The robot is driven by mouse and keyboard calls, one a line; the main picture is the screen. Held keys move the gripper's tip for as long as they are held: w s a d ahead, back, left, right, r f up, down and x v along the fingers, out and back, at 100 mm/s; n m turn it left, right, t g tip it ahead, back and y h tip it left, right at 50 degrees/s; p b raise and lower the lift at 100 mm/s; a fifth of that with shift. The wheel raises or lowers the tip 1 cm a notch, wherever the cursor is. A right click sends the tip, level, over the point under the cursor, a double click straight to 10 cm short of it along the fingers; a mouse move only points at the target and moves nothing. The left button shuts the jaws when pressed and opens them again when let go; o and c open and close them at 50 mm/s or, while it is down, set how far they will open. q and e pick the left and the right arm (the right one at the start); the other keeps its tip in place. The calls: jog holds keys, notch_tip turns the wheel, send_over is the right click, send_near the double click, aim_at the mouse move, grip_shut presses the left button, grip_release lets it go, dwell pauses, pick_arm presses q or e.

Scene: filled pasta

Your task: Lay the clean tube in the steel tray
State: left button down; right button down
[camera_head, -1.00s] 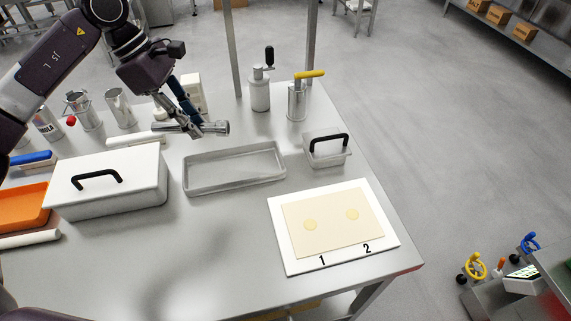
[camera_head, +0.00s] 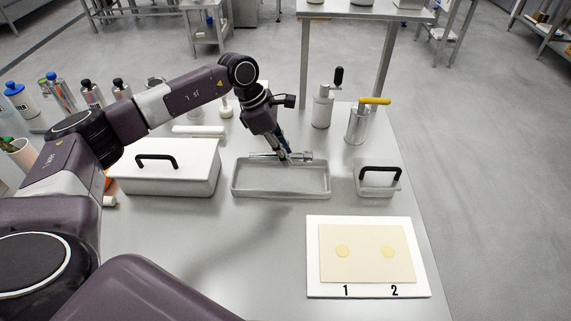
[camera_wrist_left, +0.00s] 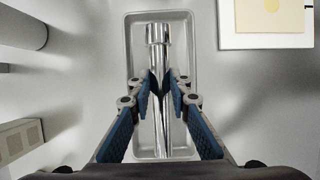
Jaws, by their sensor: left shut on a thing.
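The clean tube (camera_head: 304,155) is a shiny metal cylinder with a wider collar at one end. It also shows in the left wrist view (camera_wrist_left: 157,55), lengthwise over the tray. My left gripper (camera_head: 287,157) is shut on the tube near its middle; in the left wrist view its blue-padded fingers (camera_wrist_left: 160,97) close on it from both sides. The steel tray (camera_head: 281,195) is a shallow, empty-looking rectangle directly below; its rim frames the tube in the left wrist view (camera_wrist_left: 192,60). Whether the tube touches the tray floor I cannot tell. My right gripper is not in view.
A white lidded box (camera_head: 190,185) stands left of the tray, a small lidded container (camera_head: 378,188) right of it. A white board (camera_head: 315,285) with a dough sheet lies in front. Two metal dispensers (camera_head: 322,108) (camera_head: 358,125) stand behind.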

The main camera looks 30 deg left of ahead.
pick_arm(q)
jog(key=shift+f, duration=0.6)
notch_tip(320, 180, down, 4)
jog(key=shift+f+p, duration=0.1)
jog(key=shift+p, duration=0.3)
jog(key=shift+f+b, duration=0.65)
jog(key=c, duration=1.8)
grip_release()
jog(key=shift+r, duration=0.1)
